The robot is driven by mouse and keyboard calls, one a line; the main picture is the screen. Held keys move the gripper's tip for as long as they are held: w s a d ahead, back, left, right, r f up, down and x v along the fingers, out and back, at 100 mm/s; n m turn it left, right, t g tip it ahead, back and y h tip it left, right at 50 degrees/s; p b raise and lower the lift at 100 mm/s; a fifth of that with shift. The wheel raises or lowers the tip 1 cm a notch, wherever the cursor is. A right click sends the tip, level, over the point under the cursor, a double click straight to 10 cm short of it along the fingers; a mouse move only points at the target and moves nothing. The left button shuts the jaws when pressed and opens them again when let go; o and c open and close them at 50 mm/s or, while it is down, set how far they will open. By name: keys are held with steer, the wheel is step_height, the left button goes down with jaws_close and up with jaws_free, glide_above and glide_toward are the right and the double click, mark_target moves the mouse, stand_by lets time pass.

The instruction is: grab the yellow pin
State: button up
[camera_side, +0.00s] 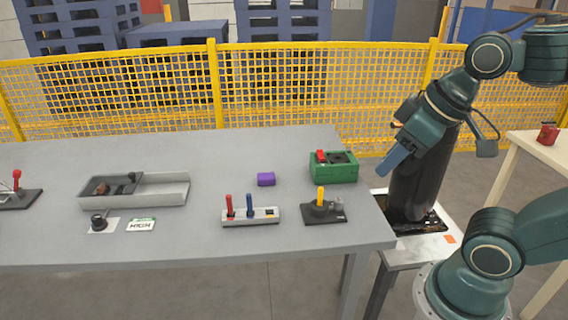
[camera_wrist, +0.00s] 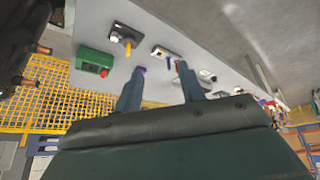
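The yellow pin (camera_side: 320,196) stands upright in a dark base (camera_side: 338,216) near the right end of the grey table. It also shows in the wrist view (camera_wrist: 128,48), upper left, beyond the fingers. My gripper (camera_side: 389,165) is up and to the right of the pin, near the table's right edge and apart from it. In the wrist view my gripper (camera_wrist: 161,67) has its two blue fingers spread with a gap between them. It is open and holds nothing.
A green box (camera_side: 334,171) with a red part stands behind the pin. A pale base (camera_side: 262,220) with red and blue pins is to its left. A yellow mesh fence (camera_side: 270,95) runs behind the table (camera_side: 220,155).

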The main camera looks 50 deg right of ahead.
steer(key=w+d+n+g, duration=0.1)
steer(key=w+d+n, duration=0.1)
steer(key=w+n, duration=0.35)
steer(key=n+g, duration=0.4)
steer(key=n, duration=0.9)
glide_above(321, 187)
step_height(321, 187, down, 13)
steer(key=shift+s+a+f, duration=0.1)
steer(key=shift+f, duration=2.1)
steer(key=shift+s+f, duration=0.1)
steer(key=shift+f, duration=2.05)
steer(key=shift+w+f, duration=0.1)
steer(key=shift+f, duration=2.45)
jaws_close()
